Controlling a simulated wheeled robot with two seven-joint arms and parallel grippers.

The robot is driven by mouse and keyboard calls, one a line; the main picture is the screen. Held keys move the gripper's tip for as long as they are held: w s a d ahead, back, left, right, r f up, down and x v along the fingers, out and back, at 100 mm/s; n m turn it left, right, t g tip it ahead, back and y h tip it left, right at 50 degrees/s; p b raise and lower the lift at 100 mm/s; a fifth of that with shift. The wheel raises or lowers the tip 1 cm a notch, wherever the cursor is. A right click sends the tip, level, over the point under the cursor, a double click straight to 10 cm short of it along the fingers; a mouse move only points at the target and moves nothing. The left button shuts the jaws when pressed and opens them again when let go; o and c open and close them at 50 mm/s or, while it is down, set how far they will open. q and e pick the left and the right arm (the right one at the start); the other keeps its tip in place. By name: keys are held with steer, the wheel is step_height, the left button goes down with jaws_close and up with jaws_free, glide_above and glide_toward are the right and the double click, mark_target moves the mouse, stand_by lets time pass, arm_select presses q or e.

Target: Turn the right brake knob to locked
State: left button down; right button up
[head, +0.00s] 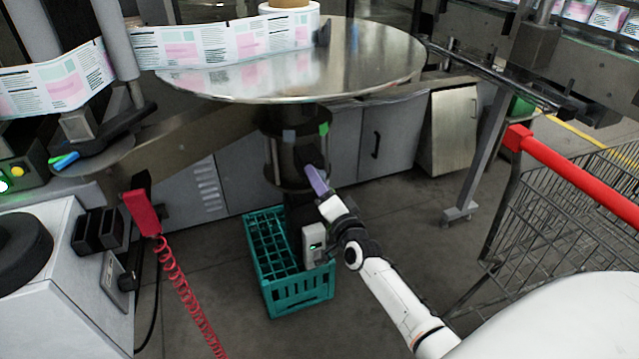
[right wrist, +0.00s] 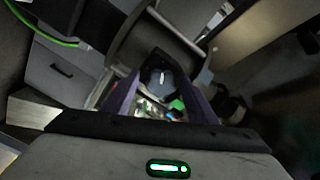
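My right gripper (head: 316,180) reaches up to the dark hub (head: 292,150) under the large steel disc; one purple finger shows in the head view. In the right wrist view my right gripper (right wrist: 160,92) has its two purple fingers apart. A dark knob with a white mark (right wrist: 161,77) shows between and just beyond the fingertips. I cannot tell whether the fingers touch it. The white mark runs roughly up and down in that picture. In the head view the knob is hidden by the gripper. My left gripper is not in view.
The steel disc (head: 380,65) carries a label web and overhangs the hub. A teal crate (head: 303,297) stands on the floor below. A red-handled cart (head: 575,170) is at the right. A red coiled hose (head: 180,290) hangs at the left. Open floor lies between crate and cart.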

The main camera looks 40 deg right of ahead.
steer(key=v, duration=1)
steer(key=shift+s+p, duration=0.15)
steer(key=shift+p, duration=0.2)
steer(key=s+a+f+n+g+y, duration=0.3)
steer(key=s+a+f+n+g, duration=0.1)
steer(key=s+a+f+n, duration=0.4)
steer(key=s+a+f+n+g+y, duration=0.3)
steer(key=s+a+f+n+g, duration=0.2)
steer(key=s+a+f+n, duration=0.4)
steer(key=s+a, duration=0.3)
steer(key=s, duration=0.3)
steer(key=shift+s+f+y, duration=0.3)
steer(key=shift+f+y, duration=0.1)
